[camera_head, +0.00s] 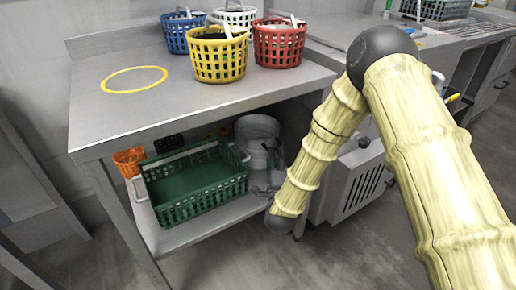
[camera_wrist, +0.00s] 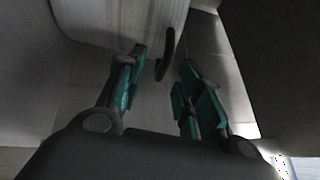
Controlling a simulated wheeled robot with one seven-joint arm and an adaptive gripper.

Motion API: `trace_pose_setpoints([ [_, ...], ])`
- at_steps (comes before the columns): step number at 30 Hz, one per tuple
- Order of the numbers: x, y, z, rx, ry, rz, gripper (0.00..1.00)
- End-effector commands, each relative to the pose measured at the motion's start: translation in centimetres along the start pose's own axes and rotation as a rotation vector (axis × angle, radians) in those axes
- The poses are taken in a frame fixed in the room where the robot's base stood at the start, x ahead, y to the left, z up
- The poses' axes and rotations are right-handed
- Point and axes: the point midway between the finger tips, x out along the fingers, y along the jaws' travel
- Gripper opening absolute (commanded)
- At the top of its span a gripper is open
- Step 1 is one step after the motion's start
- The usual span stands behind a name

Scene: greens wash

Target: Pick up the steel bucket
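The steel bucket (camera_head: 257,128) stands on the lower shelf of the steel table, behind and to the right of the green crate. Its lower part is partly hidden by my gripper (camera_head: 264,172). In the wrist view a large pale curved surface, apparently the bucket (camera_wrist: 118,18), fills the top. A dark, narrow piece, perhaps its handle grip (camera_wrist: 166,55), lies between or just beyond the fingertips. My gripper (camera_wrist: 165,78) is open, with a gap between its teal pads. I cannot tell whether either finger touches the bucket.
The table top (camera_head: 110,108) is above my gripper, with yellow, red, blue and white baskets and a yellow ring. A grey cabinet (camera_head: 352,190) stands to the right.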

Motion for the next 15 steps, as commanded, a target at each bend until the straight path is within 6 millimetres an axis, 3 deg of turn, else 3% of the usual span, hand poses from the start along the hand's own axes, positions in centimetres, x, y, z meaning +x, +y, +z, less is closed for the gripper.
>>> trace_pose_setpoints([
  [9, 3.7, -0.2, -0.4, -0.001, -0.001, -0.003, 0.36],
  [15, 4.8, -0.4, -0.5, -0.001, 0.000, -0.001, 0.36],
])
